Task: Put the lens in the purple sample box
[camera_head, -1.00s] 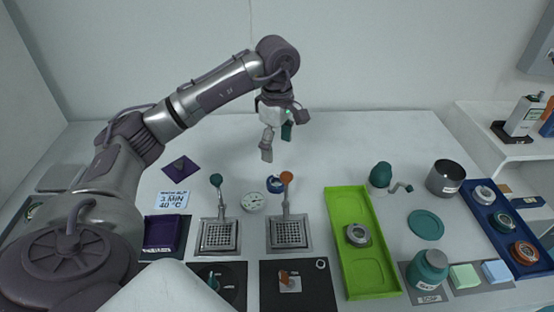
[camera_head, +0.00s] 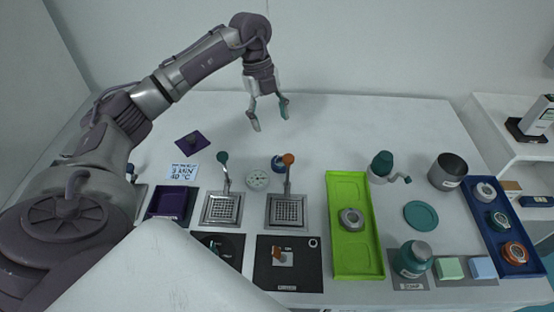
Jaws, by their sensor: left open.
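The purple sample box (camera_head: 154,213) stands open at the left of the table, partly behind my left arm. A purple lid with a knob (camera_head: 192,144) lies behind it. A round metal-rimmed piece (camera_head: 351,219), possibly the lens, lies in the green tray (camera_head: 345,266). Similar round pieces sit in the blue tray (camera_head: 537,268) at the right: a grey one (camera_head: 486,192), a teal one (camera_head: 498,220) and an orange one (camera_head: 515,252). My left gripper (camera_head: 269,116) is open and empty, fingers down, above the back of the table. My right gripper is not in view.
Two drain grids with levers (camera_head: 221,210) (camera_head: 286,212), a dial (camera_head: 257,180) and a label card (camera_head: 182,173) fill the centre left. The back is clear.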

